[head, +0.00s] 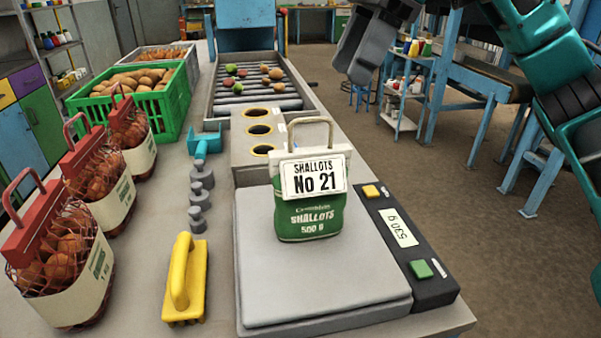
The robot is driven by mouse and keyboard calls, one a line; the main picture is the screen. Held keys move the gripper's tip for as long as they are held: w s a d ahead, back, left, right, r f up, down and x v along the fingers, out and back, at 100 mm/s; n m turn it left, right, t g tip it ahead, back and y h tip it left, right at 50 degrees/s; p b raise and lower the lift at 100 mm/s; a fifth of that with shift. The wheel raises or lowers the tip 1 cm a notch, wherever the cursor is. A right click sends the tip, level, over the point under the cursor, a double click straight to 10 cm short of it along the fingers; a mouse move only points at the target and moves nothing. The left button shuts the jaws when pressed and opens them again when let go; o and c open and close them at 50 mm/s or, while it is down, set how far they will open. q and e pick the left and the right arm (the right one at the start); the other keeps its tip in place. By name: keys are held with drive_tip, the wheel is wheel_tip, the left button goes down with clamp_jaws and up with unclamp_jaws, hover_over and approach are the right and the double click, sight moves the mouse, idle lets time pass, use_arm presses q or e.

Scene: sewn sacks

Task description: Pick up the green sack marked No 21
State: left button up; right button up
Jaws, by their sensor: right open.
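The green sack marked No 21 (309,215) stands upright on the grey platform of a scale (315,285). It has a white label reading "SHALLOTS No 21", a pale top and a beige loop handle (311,122) standing up. My right gripper (357,62) is at the top of the head view, above and to the right of the sack and apart from it. It is open, and nothing shows between its fingers. My left gripper is not in view.
Several red-topped net bags (62,262) stand along the left. A yellow brush (186,280) and grey weights (200,196) lie between them and the scale. A green crate (172,108) of potatoes and a roller conveyor (262,100) are behind.

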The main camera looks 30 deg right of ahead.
drive_tip(key=b, duration=0.3)
approach(311, 150)
drive_tip(key=x, duration=0.2)
drive_tip(key=shift+s+a+f, duration=0.15)
drive_tip(key=shift+s+f, duration=0.1)
drive_tip(key=shift+f, duration=0.1)
drive_tip(key=x, duration=0.3)
drive_tip(key=b+x, duration=0.1)
drive_tip(key=x, duration=0.1)
drive_tip(key=shift+w+f, duration=0.25)
drive_tip(key=shift+w, duration=0.05)
drive_tip(key=shift+a+f, duration=0.1)
drive_tip(key=shift+f, duration=0.05)
drive_tip(key=shift+c, duration=0.3)
clamp_jaws()
